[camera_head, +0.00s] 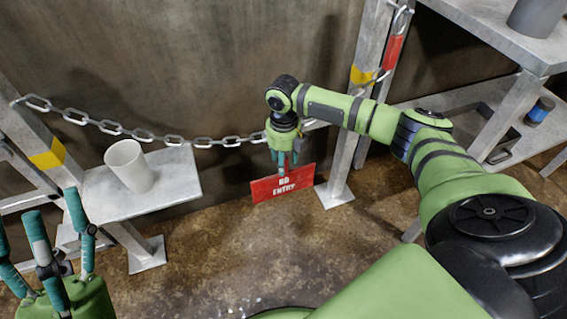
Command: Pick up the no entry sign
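The no entry sign (299,182) is a red plate with white lettering, slightly tilted, below the chain near the right post. My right gripper (284,166) points down at the sign's top edge, with a fingertip overlapping its upper part. Its fingers look close together, but I cannot tell whether they are closed on the plate. What holds the sign up is hidden behind the gripper. My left gripper (50,213) is at the lower left, its teal fingers spread open and empty, away from the sign.
A metal chain (172,140) spans between two grey posts in front of a brown wall. A white cup (129,166) stands on a metal shelf (178,184) at left. A metal rack (480,35) at right holds a blue-banded can (540,111). The middle floor is clear.

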